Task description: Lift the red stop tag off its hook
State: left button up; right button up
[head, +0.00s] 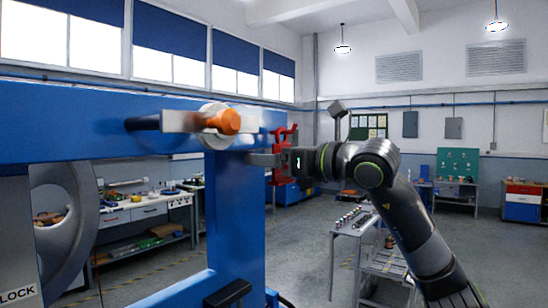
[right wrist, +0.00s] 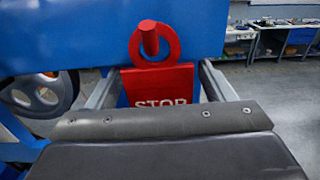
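The red stop tag (right wrist: 158,84) hangs by its ring (right wrist: 154,47) around a red peg-like hook (right wrist: 149,38) on the blue frame. White letters reading STOP show on it, and its lower part is hidden behind my gripper body. In the head view the red tag (head: 281,150) shows edge-on at the right side of the blue post. My right gripper (head: 264,160) is level with the tag. In the right wrist view its two fingers lie one on each side of the tag, with a narrow gap at the right finger. My left gripper is out of view.
The blue frame (head: 237,235) has a crossbeam, with an orange-capped rod (head: 229,122) sticking out left of the tag. A grey wheel (head: 68,225) is at far left. A grey cart (head: 347,238) stands behind my right arm. Open floor lies beyond.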

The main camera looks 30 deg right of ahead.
jog(key=c, duration=1)
jog(key=shift+o, duration=0.2)
jog(key=shift+r, duration=0.1)
jog(key=shift+r, duration=0.35)
jog(key=shift+s+d, duration=0.2)
jog(key=shift+s, duration=0.25)
